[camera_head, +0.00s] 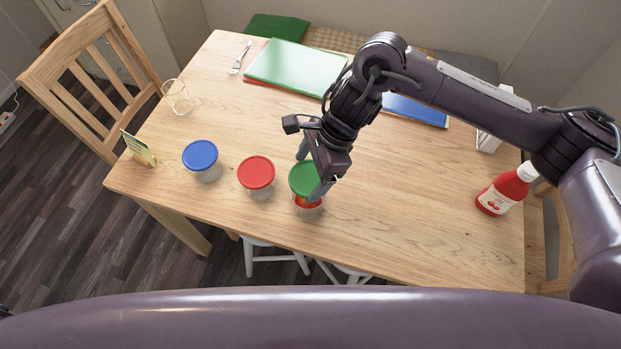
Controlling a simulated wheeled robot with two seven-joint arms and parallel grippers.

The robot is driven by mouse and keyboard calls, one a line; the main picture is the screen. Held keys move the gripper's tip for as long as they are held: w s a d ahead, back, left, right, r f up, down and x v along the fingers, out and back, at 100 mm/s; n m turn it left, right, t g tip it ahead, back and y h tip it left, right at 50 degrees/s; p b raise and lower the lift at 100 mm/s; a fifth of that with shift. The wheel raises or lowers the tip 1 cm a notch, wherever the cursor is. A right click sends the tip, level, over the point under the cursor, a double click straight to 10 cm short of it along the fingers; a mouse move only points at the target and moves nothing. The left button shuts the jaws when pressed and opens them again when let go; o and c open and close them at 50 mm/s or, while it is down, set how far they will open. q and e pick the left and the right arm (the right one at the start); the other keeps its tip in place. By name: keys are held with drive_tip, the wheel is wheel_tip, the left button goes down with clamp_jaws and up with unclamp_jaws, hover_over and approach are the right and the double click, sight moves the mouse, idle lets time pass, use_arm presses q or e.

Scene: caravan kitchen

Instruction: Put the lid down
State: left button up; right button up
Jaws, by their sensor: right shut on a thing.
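A green lid (303,177) is at the front middle of the table, at the mouth of a clear jar (308,209) with red contents. My right gripper (312,178) reaches down from above and is shut on the green lid, with one finger on its far left side and the other on its near right side. I cannot tell whether the lid rests on the jar or is just above it. To the left stand a jar with a red lid (256,172) and a jar with a blue lid (200,155). My left gripper is not in view.
The wooden table (400,220) is clear to the right of the jars. A ketchup bottle (500,194) stands at the right edge. A glass (177,97), a small card (138,149), a green board (295,68) and a blue board (415,110) are also on it.

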sight(310, 184)
wheel_tip(310, 184, down, 5)
drive_tip(key=shift+f+p, duration=0.15)
drive_tip(key=shift+p, duration=0.25)
drive_tip(key=shift+f+b, duration=0.35)
drive_tip(key=shift+b, duration=0.15)
drive_tip(key=o, duration=0.9)
drive_tip(key=shift+r, duration=0.1)
